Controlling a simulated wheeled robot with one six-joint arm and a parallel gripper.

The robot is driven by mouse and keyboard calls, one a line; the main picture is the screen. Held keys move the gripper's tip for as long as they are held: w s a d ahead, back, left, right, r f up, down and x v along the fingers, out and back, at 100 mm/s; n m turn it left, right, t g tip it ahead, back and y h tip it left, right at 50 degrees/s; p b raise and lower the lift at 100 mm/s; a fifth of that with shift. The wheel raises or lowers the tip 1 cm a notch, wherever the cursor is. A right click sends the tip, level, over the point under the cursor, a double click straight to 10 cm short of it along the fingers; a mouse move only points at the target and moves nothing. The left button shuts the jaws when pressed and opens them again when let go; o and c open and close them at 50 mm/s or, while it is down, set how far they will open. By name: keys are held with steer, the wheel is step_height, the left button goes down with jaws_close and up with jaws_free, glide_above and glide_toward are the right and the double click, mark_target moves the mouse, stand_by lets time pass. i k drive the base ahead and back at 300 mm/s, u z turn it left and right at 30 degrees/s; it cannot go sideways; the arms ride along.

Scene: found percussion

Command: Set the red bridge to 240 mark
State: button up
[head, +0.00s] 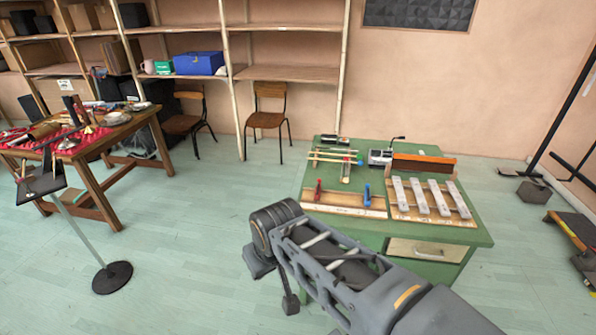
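The red bridge (318,190) stands upright near the left end of a low wooden board (345,203) on the front left of the green table (470,236). A blue bridge (367,195) stands to its right on the same board. A pale strip with marks too small to read runs along the board's front. My arm crosses the foreground in front of the table, apart from both bridges. A dark end part hangs below it, perhaps my gripper (290,303); its fingers cannot be made out.
Pale metal bars (421,198) lie on a wooden frame right of the board. Behind are sticks (335,156), a small grey device (380,157) and an orange-brown block (424,164). A cluttered wooden table (95,145) and a stand (112,277) are left. Floor between is clear.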

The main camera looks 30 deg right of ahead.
mark_target(318, 192)
steer(key=z, duration=0.4)
steer(key=i, duration=0.85)
steer(key=z, duration=0.7)
steer(key=i, duration=0.5)
steer(key=u, duration=0.05)
